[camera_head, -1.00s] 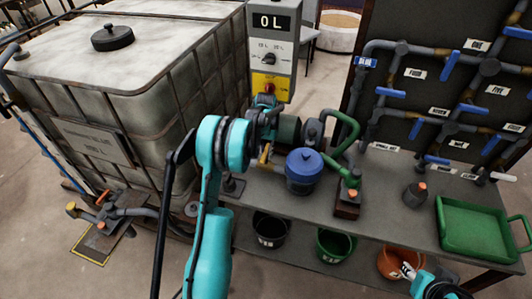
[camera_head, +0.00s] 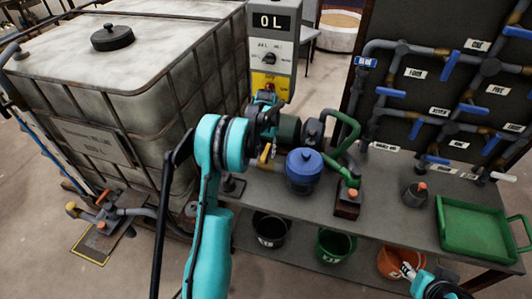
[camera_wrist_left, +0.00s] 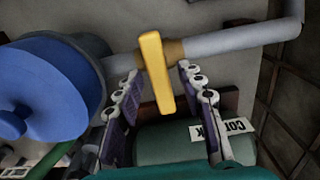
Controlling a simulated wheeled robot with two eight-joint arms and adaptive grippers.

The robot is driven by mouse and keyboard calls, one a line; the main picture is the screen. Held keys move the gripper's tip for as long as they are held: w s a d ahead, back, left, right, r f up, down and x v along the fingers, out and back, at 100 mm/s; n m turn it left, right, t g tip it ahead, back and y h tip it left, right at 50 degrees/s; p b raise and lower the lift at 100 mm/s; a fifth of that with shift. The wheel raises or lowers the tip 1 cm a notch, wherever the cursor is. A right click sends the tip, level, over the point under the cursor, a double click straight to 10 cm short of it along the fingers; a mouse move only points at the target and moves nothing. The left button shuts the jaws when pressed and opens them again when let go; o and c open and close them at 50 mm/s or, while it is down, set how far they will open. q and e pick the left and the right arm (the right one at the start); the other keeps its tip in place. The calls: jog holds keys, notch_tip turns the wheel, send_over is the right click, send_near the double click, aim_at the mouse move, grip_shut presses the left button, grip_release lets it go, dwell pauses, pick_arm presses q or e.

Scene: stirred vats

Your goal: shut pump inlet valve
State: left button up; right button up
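The yellow valve handle (camera_wrist_left: 156,72) stands across the grey pipe (camera_wrist_left: 235,40) in the left wrist view, roughly at right angles to it. In the head view the handle (camera_head: 265,153) shows only in part, just below my left gripper (camera_head: 270,138). My left gripper (camera_wrist_left: 160,72) is open, with one finger on each side of the handle and a visible gap on both sides. I cannot tell how deep the handle sits between the fingertips. My right gripper (camera_head: 407,271) is low at the right, by the orange bucket; its finger state is unclear.
A blue-lidded pot (camera_head: 304,163) stands close right of the valve; its lid (camera_wrist_left: 40,90) is near the left finger. A green motor body (camera_wrist_left: 170,142) lies below the fingers. A control box (camera_head: 274,50) reading 0 L rises behind. A green tray (camera_head: 445,235) is at right.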

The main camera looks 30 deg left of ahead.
aim_at(266, 151)
pick_arm(q)
notch_tip(266, 151, up, 11)
dwell(0.3)
jog(key=shift+f, duration=0.1)
